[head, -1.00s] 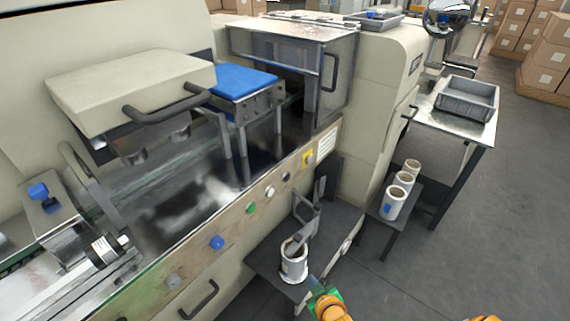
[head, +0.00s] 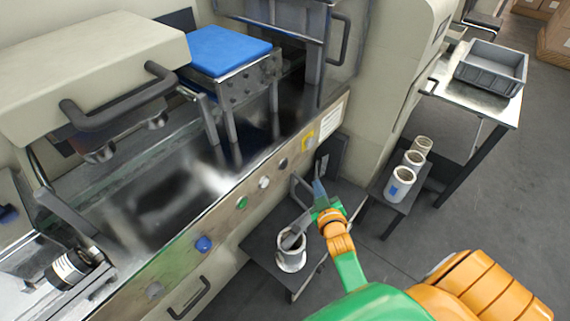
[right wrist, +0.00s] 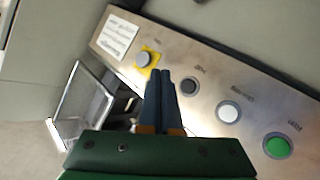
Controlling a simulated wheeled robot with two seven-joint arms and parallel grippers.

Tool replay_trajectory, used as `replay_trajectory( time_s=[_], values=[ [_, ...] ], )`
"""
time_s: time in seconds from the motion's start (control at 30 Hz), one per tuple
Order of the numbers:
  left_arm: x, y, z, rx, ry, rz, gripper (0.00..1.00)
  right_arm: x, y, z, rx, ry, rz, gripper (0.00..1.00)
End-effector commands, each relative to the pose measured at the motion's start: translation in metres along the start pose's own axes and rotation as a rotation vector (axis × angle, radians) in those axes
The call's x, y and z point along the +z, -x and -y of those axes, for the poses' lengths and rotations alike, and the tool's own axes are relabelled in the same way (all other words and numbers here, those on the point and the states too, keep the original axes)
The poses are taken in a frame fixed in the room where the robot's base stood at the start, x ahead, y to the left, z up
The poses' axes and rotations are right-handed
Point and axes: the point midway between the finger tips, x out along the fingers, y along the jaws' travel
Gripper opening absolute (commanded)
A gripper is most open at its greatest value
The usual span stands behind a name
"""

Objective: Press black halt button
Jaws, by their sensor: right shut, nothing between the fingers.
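The black button (head: 284,162) sits on the front panel strip of the machine, between a white button (head: 264,182) and a grey button on a yellow plate (head: 307,140). In the right wrist view the black button (right wrist: 188,87) is just right of my fingertips and unobstructed. My right gripper (head: 319,186) is in front of the panel, to the right of the black button in the head view. In the right wrist view its fingers (right wrist: 160,75) are together and empty, pointing between the yellow plate and the black button. Contact with the panel cannot be told. My left gripper is out of view.
A green button (head: 242,202) and a blue button (head: 203,244) lie further left on the panel. Below stands a low shelf with a white roll (head: 291,252). More rolls (head: 400,183) stand on a stand at right, near a table with a grey tray (head: 492,68).

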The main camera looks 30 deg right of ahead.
Motion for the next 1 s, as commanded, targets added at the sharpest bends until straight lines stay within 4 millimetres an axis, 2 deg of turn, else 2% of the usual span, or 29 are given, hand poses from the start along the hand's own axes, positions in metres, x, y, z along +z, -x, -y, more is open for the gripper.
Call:
replay_trajectory(
  time_s=[0.6, 1.0],
  values=[
    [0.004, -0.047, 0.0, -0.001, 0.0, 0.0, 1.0, -0.036, -0.055, 0.041, 0.0, -0.003, -0.001, 0.0],
    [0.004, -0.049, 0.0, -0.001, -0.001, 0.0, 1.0, -0.044, -0.06, 0.044, -0.001, 0.0, 0.001, 0.0]
  ],
)
